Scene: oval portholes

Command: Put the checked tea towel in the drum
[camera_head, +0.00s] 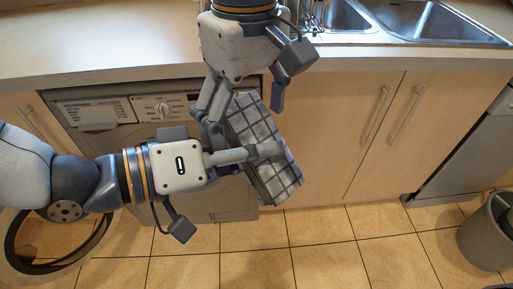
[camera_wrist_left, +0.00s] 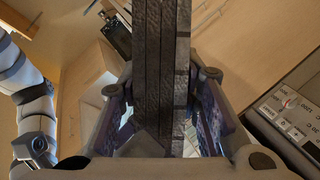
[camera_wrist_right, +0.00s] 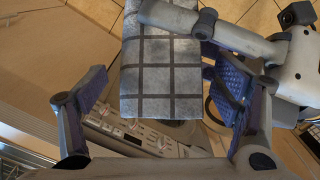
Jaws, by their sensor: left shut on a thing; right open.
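The checked tea towel (camera_head: 262,125), grey with dark lines, is a folded, tilted block in front of the washing machine (camera_head: 235,202). My left gripper (camera_head: 262,153) is shut on it; the left wrist view shows the towel's stacked layers (camera_wrist_left: 160,45) between the fingers. My right gripper (camera_head: 245,105) comes down from the top and is open. In the right wrist view, the towel's checked face (camera_wrist_right: 160,80) lies between its spread fingers; I cannot tell if they touch it. The round door (camera_head: 95,238) stands open at lower left. My left arm hides the drum opening.
The worktop (camera_head: 100,45) runs above the machine, with a steel sink (camera_head: 430,22) at the right. Closed cupboard doors (camera_head: 345,135) are right of the machine. A grey bin (camera_head: 485,240) stands at far right. The tiled floor (camera_head: 330,250) in the middle is clear.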

